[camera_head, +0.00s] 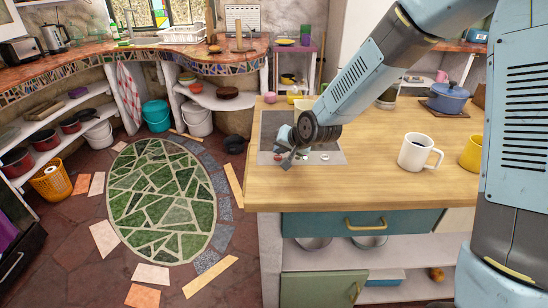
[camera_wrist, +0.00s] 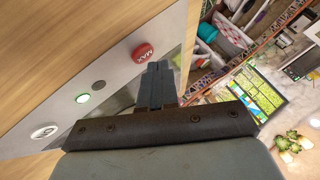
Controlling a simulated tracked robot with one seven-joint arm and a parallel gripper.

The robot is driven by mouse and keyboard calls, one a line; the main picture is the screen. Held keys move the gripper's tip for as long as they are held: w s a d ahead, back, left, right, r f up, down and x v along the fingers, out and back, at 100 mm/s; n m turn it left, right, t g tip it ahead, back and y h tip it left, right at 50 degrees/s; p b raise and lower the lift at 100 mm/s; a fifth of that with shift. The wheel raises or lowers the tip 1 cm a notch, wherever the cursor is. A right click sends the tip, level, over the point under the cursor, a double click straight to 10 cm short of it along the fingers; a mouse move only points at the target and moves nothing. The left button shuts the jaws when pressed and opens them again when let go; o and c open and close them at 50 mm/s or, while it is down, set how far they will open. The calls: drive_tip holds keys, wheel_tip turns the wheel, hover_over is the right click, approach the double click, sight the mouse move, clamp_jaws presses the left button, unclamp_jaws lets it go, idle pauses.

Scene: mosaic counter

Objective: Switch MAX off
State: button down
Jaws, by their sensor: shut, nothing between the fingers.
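The red button marked MAX (camera_wrist: 143,53) sits on a grey metal panel (camera_wrist: 125,71) in the wrist view.
The panel is set in a wooden counter (camera_head: 400,185). A white mug (camera_head: 417,152) and a yellow mug (camera_head: 471,154) stand to the right, with a blue pot (camera_head: 448,98) behind. The wood in front of the panel is clear. The counter's left edge is close to my gripper.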

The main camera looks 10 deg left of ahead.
sight(280, 159)
drive_tip(key=shift+f, duration=0.2)
drive_tip(key=shift+w+f, duration=0.1)
drive_tip(key=shift+f, duration=0.1)
drive_tip(key=shift+f, duration=0.15)
idle(0.8)
drive_tip(key=shift+r, duration=0.6)
wheel_tip(280, 159, up, 6)
idle(0.8)
